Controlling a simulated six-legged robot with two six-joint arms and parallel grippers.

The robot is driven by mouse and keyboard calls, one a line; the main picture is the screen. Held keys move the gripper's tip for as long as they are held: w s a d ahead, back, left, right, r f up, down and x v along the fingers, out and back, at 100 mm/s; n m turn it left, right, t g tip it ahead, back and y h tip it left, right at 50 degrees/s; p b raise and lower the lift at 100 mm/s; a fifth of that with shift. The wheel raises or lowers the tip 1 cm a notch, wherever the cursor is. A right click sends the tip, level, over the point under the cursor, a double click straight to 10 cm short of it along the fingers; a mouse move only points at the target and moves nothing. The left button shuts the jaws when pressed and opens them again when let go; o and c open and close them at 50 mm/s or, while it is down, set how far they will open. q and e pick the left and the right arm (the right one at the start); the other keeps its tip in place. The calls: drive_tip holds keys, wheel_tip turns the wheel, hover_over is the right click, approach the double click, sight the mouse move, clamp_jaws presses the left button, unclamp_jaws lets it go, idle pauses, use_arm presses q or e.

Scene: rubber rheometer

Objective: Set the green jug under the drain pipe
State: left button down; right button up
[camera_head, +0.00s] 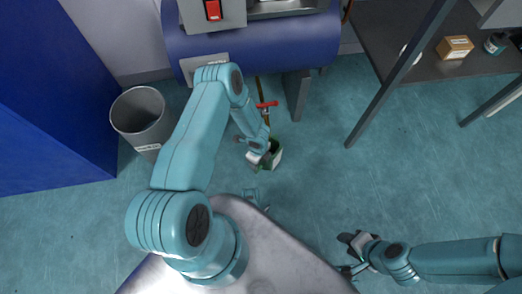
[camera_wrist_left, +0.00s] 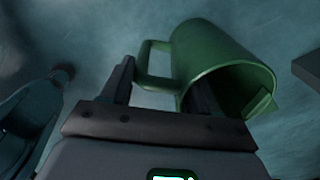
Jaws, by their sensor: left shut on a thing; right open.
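The green jug (camera_head: 276,155) is low near the floor, below the blue machine, and partly hidden by my left gripper (camera_head: 262,155). I cannot tell whether the jug touches the floor. My right gripper (camera_head: 353,256) is open and empty at the lower right.
A grey bin (camera_head: 139,112) stands left of my left arm, beside a blue cabinet (camera_head: 50,100). The blue machine's support leg (camera_head: 297,95) is right of the pipe. A dark table (camera_head: 425,62) carries a small box (camera_head: 455,47) and a jar (camera_head: 496,43). Floor right of the jug is clear.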

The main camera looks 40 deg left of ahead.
use_arm(q)
drive_tip(key=shift+w+f, duration=0.15)
use_arm(e)
drive_tip(key=shift+w+d, duration=0.15)
drive_tip(key=shift+d, duration=0.15)
use_arm(q)
drive_tip(key=shift+f, duration=0.1)
use_arm(e)
drive_tip(key=shift+f, duration=0.15)
use_arm(q)
drive_tip(key=shift+c, duration=1.3)
unclamp_jaws()
wheel_tip(320, 180, up, 12)
drive_tip(key=p, duration=0.4)
drive_tip(key=s+d+r+n+h, duration=0.2)
drive_tip(key=s+d+r+n, duration=0.3)
drive_tip(key=d+n, duration=0.3)
drive_tip(key=s+d+r+n+h, duration=0.2)
drive_tip(key=s+d+r+n, duration=0.3)
drive_tip(key=d+r+n, duration=0.2)
drive_tip(key=d+n, duration=0.2)
drive_tip(key=n, duration=0.2)
drive_tip(key=shift+s, duration=0.35)
use_arm(e)
drive_tip(key=r, duration=0.2)
drive_tip(key=s+r, duration=0.1)
drive_tip(key=r, duration=0.1)
drive_tip(key=shift+a+r, duration=0.1)
drive_tip(key=shift+a, duration=0.3)
